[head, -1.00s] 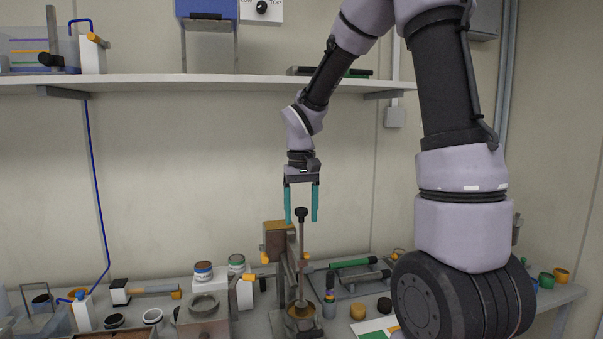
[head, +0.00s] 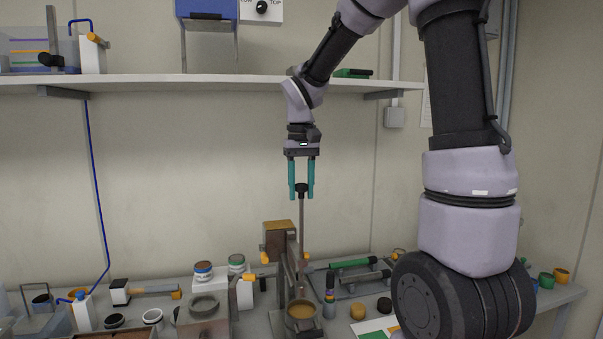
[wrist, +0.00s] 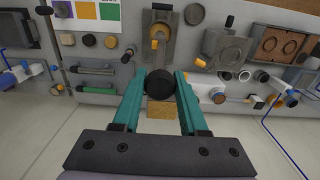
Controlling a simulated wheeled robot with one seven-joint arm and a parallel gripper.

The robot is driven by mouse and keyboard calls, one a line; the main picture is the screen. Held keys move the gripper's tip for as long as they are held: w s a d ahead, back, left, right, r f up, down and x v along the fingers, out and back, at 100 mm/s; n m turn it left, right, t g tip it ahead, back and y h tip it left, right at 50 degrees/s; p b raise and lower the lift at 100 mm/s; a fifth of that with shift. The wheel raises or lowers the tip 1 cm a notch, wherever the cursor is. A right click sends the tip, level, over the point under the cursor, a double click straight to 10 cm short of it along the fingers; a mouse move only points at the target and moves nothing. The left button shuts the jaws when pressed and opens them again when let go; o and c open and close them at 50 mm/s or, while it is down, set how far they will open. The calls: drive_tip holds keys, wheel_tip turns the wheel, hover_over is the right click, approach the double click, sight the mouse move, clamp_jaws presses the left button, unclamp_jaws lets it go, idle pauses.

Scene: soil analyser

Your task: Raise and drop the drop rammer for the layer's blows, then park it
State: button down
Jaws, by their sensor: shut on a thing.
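My gripper (head: 301,192) points straight down, and its teal fingers are shut on the black knob of the drop rammer (head: 301,215). The rammer's thin grey rod hangs upright below the fingers. In the wrist view the black knob (wrist: 160,82) sits between the fingertips. The rod runs down beside the stand with a brown block (head: 279,236) on top. Below it is a round mould with tan soil (head: 301,311). The rammer's foot is hard to make out behind the stand parts.
Cups, jars (head: 204,271) and a grey dish (head: 203,304) crowd the bench left of the stand. A green-handled tool (head: 352,265) lies to the right. A white shelf (head: 200,84) runs behind, above the gripper.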

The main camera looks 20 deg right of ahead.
drive_tip(key=shift+r, duration=0.85)
drive_tip(key=shift+c, duration=1.8)
unclamp_jaws()
drive_tip(key=shift+r, duration=1.45)
